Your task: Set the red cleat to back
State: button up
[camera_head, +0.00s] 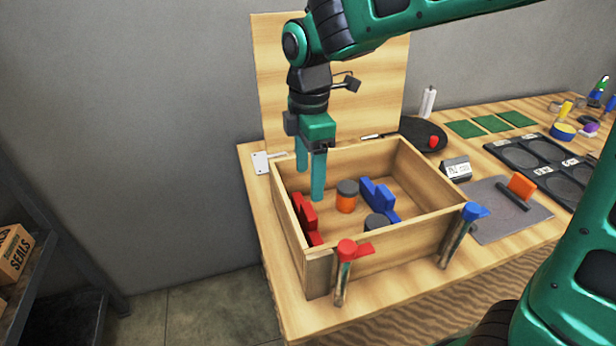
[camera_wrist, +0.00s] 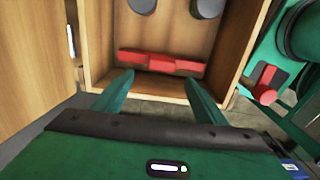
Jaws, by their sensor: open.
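A red stepped block (camera_head: 306,217) lies along the inner left wall of an open wooden box (camera_head: 420,213). It also shows in the wrist view (camera_wrist: 160,62), beyond my fingertips. A red lever (camera_head: 350,249) tops a post at the box's front left corner, its arm pointing right in the head view; it shows at the right of the wrist view (camera_wrist: 265,88). The pictures do not settle which red piece is the cleat. My gripper (camera_head: 310,186) points down over the box's left part, open and empty, apart from the lever.
A blue lever (camera_head: 472,211) tops the front right post. Inside the box are a blue stepped block (camera_head: 378,198), an orange jar (camera_head: 347,197) and a grey-topped jar (camera_head: 378,224). The raised wooden lid (camera_head: 330,75) stands behind. A grey mat (camera_head: 505,211) lies to the right.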

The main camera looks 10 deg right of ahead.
jog(key=shift+w+d+f, duration=0.1)
jog(key=c, duration=0.8)
jog(key=shift+w+d+f+m+g+y, duration=0.3)
jog(key=shift+w+d+f+m, duration=0.3)
jog(key=shift+m, duration=0.3)
grip_shut()
jog(key=w+d+m+g+y, duration=0.1)
jog(key=w+d+m+y, duration=0.1)
jog(key=d+m+y, duration=1)
jog(key=m+h, duration=0.3)
jog(key=m, duration=0.1)
send_near(309, 223)
jog(key=w+a+f, duration=0.2)
jog(key=w+f, duration=0.1)
jog(key=f, duration=0.1)
jog(key=shift+a+f, duration=0.25)
jog(key=shift+a, duration=0.05)
